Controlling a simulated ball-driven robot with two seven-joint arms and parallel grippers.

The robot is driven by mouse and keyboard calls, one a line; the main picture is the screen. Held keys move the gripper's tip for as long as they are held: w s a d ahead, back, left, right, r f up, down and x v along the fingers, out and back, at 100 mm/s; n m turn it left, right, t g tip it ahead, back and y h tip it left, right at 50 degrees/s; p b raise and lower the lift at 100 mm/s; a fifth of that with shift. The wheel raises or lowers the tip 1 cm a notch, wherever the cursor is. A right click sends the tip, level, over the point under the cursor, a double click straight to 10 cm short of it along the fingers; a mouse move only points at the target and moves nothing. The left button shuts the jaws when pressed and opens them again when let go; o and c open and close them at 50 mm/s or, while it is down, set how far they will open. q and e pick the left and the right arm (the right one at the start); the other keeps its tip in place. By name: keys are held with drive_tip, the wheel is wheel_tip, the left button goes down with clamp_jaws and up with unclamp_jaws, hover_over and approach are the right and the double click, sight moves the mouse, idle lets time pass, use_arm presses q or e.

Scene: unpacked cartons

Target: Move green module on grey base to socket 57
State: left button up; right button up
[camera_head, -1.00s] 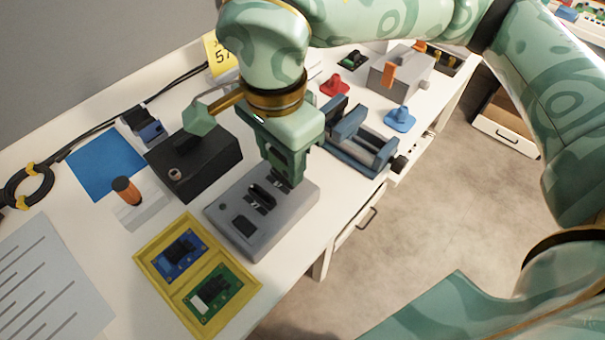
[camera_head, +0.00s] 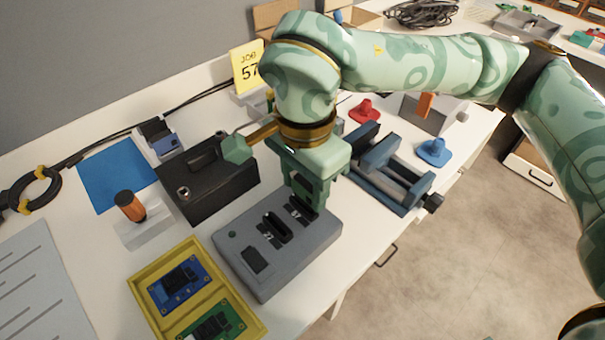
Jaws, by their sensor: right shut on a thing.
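My right gripper (camera_head: 308,200) is over the far end of the grey socket box (camera_head: 318,243). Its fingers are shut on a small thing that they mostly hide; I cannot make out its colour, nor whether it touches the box. Dark sockets with white number labels show on the box top; one label looks like 27, and the one beside the fingers is hard to read. A green board (camera_head: 222,326) with a dark part lies in the yellow tray (camera_head: 142,283), cut by the lower picture edge. My left gripper is not in view.
A blue board (camera_head: 180,282) lies in the tray. A black box (camera_head: 215,188) stands left of the gripper, a blue vise (camera_head: 385,175) to its right. A yellow card (camera_head: 247,68) reads JOB 57. Red (camera_head: 365,110) and blue (camera_head: 434,151) pieces stand farther back.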

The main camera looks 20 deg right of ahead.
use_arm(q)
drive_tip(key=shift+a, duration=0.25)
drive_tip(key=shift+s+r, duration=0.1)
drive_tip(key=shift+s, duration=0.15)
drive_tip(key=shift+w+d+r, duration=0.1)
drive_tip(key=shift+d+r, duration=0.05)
use_arm(e)
drive_tip(key=shift+r, duration=0.1)
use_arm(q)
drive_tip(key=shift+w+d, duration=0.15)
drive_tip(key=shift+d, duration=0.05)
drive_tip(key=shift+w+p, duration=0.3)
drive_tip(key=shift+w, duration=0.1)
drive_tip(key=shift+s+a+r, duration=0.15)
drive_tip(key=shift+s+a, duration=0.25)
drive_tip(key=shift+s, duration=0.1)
